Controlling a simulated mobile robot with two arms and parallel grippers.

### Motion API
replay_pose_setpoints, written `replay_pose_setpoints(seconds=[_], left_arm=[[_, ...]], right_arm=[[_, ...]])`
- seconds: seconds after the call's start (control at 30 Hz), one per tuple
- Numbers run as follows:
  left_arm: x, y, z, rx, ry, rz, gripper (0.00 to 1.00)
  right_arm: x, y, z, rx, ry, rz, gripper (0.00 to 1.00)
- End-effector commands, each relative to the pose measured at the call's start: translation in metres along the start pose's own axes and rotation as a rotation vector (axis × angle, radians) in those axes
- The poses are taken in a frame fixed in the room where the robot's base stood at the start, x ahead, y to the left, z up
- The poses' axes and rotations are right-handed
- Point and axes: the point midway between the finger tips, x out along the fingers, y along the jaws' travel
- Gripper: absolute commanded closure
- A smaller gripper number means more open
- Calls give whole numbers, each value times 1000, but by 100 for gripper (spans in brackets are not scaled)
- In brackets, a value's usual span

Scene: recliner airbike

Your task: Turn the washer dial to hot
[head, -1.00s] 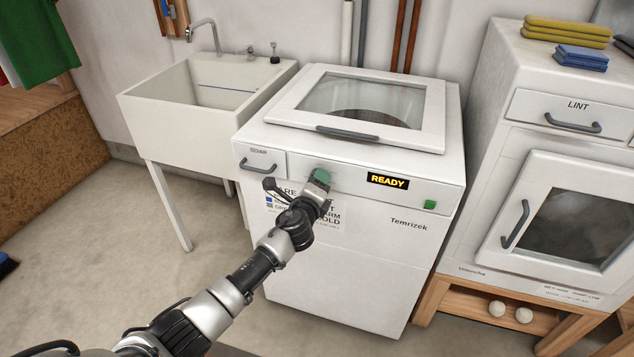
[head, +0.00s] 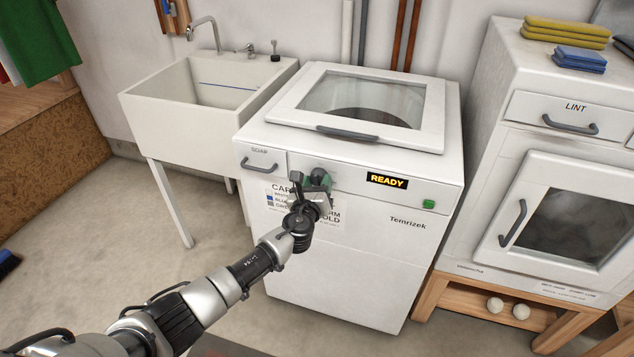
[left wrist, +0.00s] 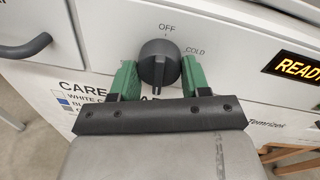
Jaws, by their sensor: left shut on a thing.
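The washer (head: 340,240) is white, with its lid closed, and stands in the middle of the head view. Its dark grey dial (head: 318,175) is on the front panel, left of the lit READY display (head: 387,181). In the left wrist view the dial (left wrist: 158,60) has OFF printed above it and COLD to its upper right. Other dial labels are hidden, and I cannot tell where the dial points. My left gripper (head: 313,180) is shut on the dial, its green-padded fingers (left wrist: 158,70) on either side. My right gripper is not in view.
A drawer handle (head: 259,165) is just left of the dial and a green button (head: 429,204) is at the panel's right. A sink (head: 205,95) stands left and a dryer (head: 550,150) right.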

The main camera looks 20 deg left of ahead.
Motion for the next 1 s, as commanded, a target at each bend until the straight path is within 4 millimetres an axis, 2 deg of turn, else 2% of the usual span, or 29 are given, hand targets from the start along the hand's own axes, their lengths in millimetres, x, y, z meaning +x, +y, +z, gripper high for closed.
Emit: replay_pose_setpoints(seconds=[0.27, 0.73, 0.77, 0.9, 1.0], left_arm=[[0, 1, -2, 82, -2, -1, 77], [0, 1, -2, 94, -2, -1, 77], [0, 1, -2, 94, -2, -1, 52], [0, 1, -2, 93, -3, -1, 31], [0, 1, -1, 93, -4, -1, 28]], right_arm=[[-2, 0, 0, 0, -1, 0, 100], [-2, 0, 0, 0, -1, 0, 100], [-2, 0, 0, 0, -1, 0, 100], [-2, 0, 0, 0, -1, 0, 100], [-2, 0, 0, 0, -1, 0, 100]])
